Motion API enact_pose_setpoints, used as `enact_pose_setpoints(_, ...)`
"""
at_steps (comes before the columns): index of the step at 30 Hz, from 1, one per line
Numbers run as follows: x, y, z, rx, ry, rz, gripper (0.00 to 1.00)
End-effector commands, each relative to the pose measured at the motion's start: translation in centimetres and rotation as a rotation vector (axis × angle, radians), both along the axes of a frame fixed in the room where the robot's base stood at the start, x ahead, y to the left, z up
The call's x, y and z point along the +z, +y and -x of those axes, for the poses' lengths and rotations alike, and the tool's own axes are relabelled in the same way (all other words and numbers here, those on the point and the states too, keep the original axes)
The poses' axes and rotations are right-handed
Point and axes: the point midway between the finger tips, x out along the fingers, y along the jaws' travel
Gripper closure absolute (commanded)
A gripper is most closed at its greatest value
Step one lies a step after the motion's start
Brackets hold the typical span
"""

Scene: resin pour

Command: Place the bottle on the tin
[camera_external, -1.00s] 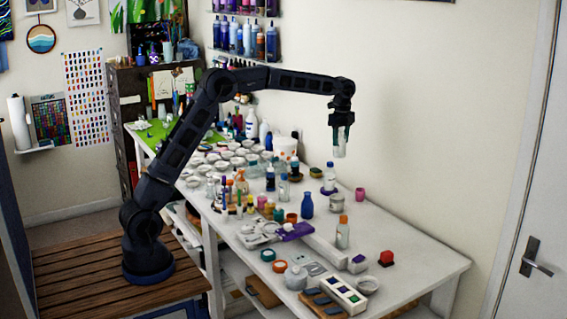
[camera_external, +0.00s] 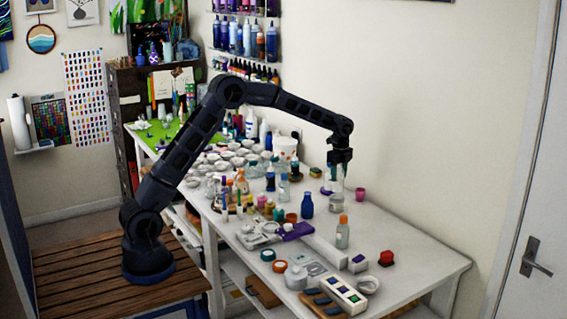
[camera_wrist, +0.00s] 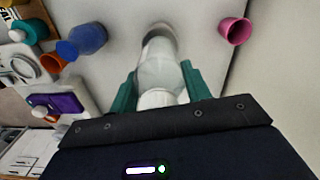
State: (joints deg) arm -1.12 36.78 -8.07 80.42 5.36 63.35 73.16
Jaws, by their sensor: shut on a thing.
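My gripper (camera_external: 340,161) is shut on a clear, whitish bottle (camera_external: 337,182) and points down over the back right of the table. In the wrist view, the green fingers of my gripper (camera_wrist: 161,88) close on both sides of the bottle (camera_wrist: 161,66) near its pale neck. The bottle looks about upright. A small greyish tin (camera_external: 336,203) shows right under the bottle in the external view. In the wrist view, the tin's dark, round edge (camera_wrist: 160,29) shows past the bottle's far end. I cannot tell whether bottle and tin touch.
A pink cup (camera_external: 360,194) stands close to the right. A blue bottle (camera_external: 307,205) stands to the left, and an orange-capped bottle (camera_external: 342,233) in front. Several jars and bottles crowd the table further left.

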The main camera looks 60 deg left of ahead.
Motion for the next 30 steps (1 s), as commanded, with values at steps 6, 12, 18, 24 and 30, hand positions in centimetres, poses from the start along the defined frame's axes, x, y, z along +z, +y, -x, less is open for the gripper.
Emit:
enact_pose_setpoints(6,-2.7,0.0,0.0,0.0,0.0,0.0,0.79)
enact_pose_setpoints(12,-2.7,0.0,0.0,0.0,-0.001,0.0,0.79)
enact_pose_setpoints(18,-3.0,0.0,0.0,0.0,0.0,0.0,0.48)
enact_pose_setpoints(24,-3.0,0.0,0.0,0.0,0.0,0.0,0.31)
enact_pose_setpoints(30,-2.9,0.0,0.0,0.0,-0.001,0.0,0.31)
